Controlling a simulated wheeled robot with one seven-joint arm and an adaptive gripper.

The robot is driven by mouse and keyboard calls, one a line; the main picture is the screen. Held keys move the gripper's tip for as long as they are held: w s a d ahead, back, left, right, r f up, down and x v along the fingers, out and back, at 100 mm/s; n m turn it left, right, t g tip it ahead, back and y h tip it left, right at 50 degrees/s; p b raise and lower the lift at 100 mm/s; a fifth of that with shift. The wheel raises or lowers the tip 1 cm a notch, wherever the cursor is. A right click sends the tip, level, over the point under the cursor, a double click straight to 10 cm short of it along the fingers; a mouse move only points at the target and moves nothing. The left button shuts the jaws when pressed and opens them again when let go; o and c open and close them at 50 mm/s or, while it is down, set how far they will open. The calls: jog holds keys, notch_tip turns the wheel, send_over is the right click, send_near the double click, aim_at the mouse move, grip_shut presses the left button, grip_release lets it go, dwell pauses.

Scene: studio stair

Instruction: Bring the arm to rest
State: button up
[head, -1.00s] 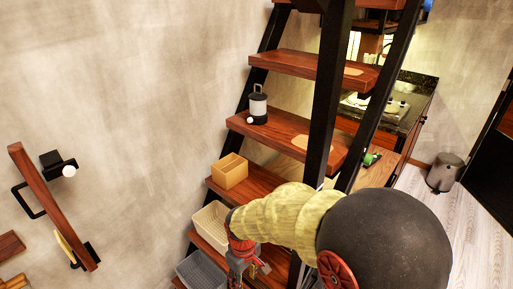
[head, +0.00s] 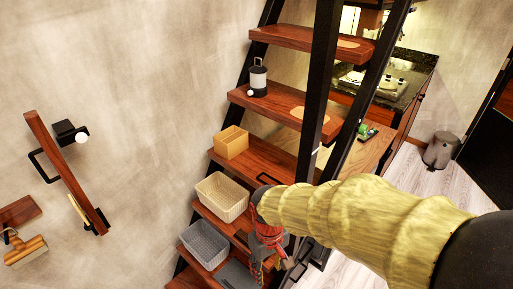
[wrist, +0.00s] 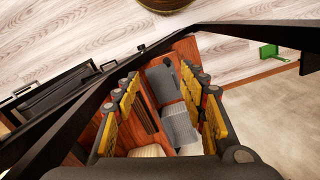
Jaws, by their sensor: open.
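My gripper (head: 279,265) is at the end of my yellow-sleeved arm, in front of the lower steps of the stair in the head view. In the wrist view my gripper (wrist: 164,108) shows its two yellow-padded fingers wide apart, with nothing held between them. Beyond the fingers I see wooden steps, part of a grey basket (wrist: 180,128) and the edge of a cream basket (wrist: 147,151). In the head view the sleeve and the red wrist hide part of the lower steps.
The stair has black side rails (head: 322,85). Its steps hold a lantern (head: 258,80), a tan box (head: 231,142), a cream basket (head: 222,197) and a grey basket (head: 204,244). A wooden wall rail (head: 66,172) is at left. A bin (head: 440,151) stands on open floor at right.

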jog(key=s+d+r+m+t, duration=0.3)
jog(key=s+d+r, duration=0.1)
jog(key=d+r, duration=0.4)
jog(key=s+d+r+m+t, duration=0.3)
jog(key=s+d+r, duration=0.1)
jog(key=d+r, duration=0.4)
notch_tip(320, 180, up, 2)
jog(key=shift+r, duration=0.1)
jog(key=shift+s+a, duration=0.1)
jog(key=shift+s, duration=0.05)
dwell(0.6)
